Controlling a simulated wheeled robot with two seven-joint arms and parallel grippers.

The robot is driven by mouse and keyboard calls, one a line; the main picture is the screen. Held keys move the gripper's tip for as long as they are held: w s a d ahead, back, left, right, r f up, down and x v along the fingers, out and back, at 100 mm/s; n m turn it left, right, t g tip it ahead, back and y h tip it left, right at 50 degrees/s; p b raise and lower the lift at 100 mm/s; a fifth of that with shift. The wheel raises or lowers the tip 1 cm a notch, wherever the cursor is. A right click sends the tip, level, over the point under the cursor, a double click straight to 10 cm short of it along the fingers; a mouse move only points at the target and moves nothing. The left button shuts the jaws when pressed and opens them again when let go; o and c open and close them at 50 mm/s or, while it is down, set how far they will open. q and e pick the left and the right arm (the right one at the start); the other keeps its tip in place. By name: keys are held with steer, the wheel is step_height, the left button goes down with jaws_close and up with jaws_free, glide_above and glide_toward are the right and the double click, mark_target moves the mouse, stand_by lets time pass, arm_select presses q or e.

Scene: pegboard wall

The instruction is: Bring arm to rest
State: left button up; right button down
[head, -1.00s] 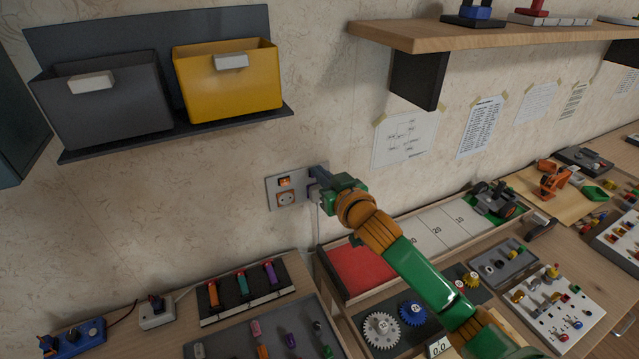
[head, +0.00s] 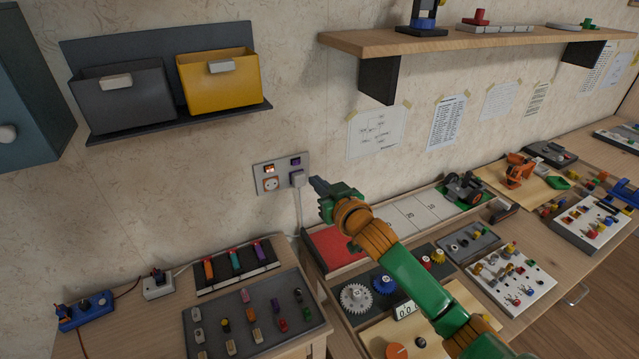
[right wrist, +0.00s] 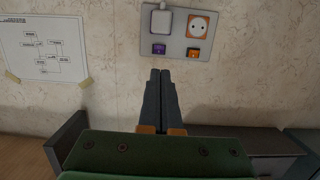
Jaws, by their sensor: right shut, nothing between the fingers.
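My right gripper (head: 317,184) is shut and empty, its dark fingertips pressed together. It is in front of the wall, just right of and below a grey wall socket plate (head: 281,174), and apart from it. In the right wrist view the closed fingers (right wrist: 160,80) point at bare wall below the plate. A white plug (head: 299,179) with a cord sits on the plate; it also shows in the right wrist view (right wrist: 161,20). The plate has an orange-rimmed socket (right wrist: 198,26), a lit orange switch (right wrist: 193,54) and a purple switch (right wrist: 159,49). My left gripper is not in view.
A shelf (head: 480,42) juts from the wall at upper right. Grey (head: 124,97) and yellow (head: 219,82) bins hang at upper left.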

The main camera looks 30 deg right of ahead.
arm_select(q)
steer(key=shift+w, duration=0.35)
arm_select(e)
steer(key=shift+w+f, duration=0.1)
steer(key=shift+w, duration=0.15)
steer(key=shift+s, duration=0.1)
steer(key=s+a+f+n+g, duration=0.1)
steer(key=s+a+f+g, duration=0.2)
steer(key=s+f, duration=0.35)
steer(key=s+a+f+g, duration=0.3)
steer(key=s+f, duration=0.2)
steer(key=f, duration=0.3)
steer(key=s+a+f+n+g, duration=0.1)
steer(key=s+a+f+g, duration=0.2)
steer(key=s, duration=0.7)
steer(key=s+a+f+g, duration=0.1)
steer(key=s+f+g, duration=0.35)
steer(key=s, duration=0.55)
step_height(320, 180, down, 18)
steer(key=s, duration=0.3)
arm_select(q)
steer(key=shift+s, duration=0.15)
arm_select(e)
steer(key=s+d+f+g, duration=0.1)
steer(key=s+d+f, duration=0.1)
steer(key=s+f, duration=0.6)
steer(key=s, duration=0.2)
steer(key=shift+s+d+n+g+y, duration=0.25)
steer(key=shift+s+n+g+y, duration=0.05)
steer(key=shift+s+n+g, duration=0.1)
